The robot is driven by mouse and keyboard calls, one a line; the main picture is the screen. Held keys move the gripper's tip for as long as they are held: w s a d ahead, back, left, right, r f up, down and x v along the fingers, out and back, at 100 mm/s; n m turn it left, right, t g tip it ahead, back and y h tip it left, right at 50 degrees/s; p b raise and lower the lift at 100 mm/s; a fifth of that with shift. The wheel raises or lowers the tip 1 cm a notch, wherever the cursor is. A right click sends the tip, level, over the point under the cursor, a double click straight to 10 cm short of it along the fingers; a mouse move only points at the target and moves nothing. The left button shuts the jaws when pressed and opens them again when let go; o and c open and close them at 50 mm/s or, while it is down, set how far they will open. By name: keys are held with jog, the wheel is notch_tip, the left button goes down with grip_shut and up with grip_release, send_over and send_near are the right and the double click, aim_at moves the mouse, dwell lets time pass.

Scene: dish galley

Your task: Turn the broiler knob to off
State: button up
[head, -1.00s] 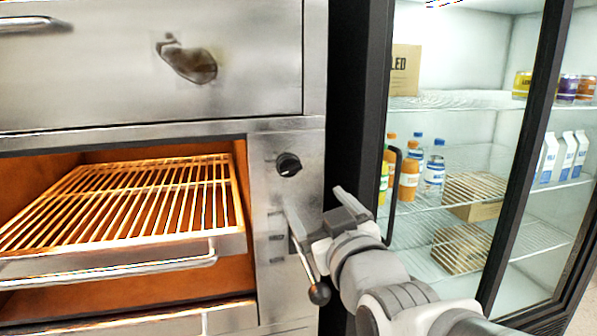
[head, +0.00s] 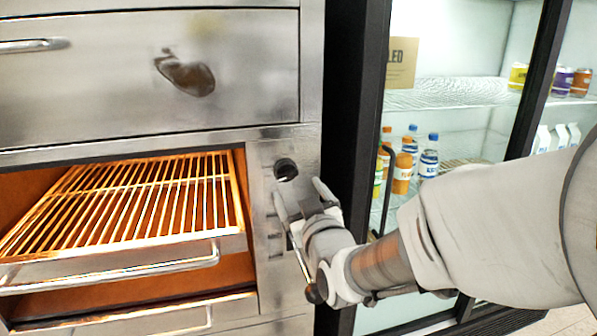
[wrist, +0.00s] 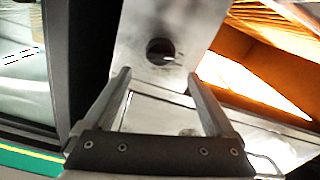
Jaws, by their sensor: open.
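The broiler knob (head: 285,169) is a small round black knob on the steel panel to the right of the glowing broiler opening. In the wrist view the knob (wrist: 160,50) shows ahead of the fingers, with a light mark on its right side. My gripper (head: 298,196) is open and empty, just below and slightly right of the knob in the head view. In the wrist view my gripper (wrist: 158,80) has one finger to each side, with the knob beyond the tips and between their lines. No contact with the knob is visible.
The broiler rack (head: 140,205) with its front handle (head: 110,276) sits left of the panel. A lever with a dark ball end (head: 315,293) is below my gripper. A glass-door fridge (head: 450,120) with bottles and cans stands to the right, with a black door handle (head: 385,190).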

aim_at(289, 176)
jog(key=x, duration=0.7)
jog(key=shift+w+p, duration=0.2)
jog(key=shift+p, duration=0.15)
jog(key=c, duration=1.4)
jog(key=shift+f, duration=0.1)
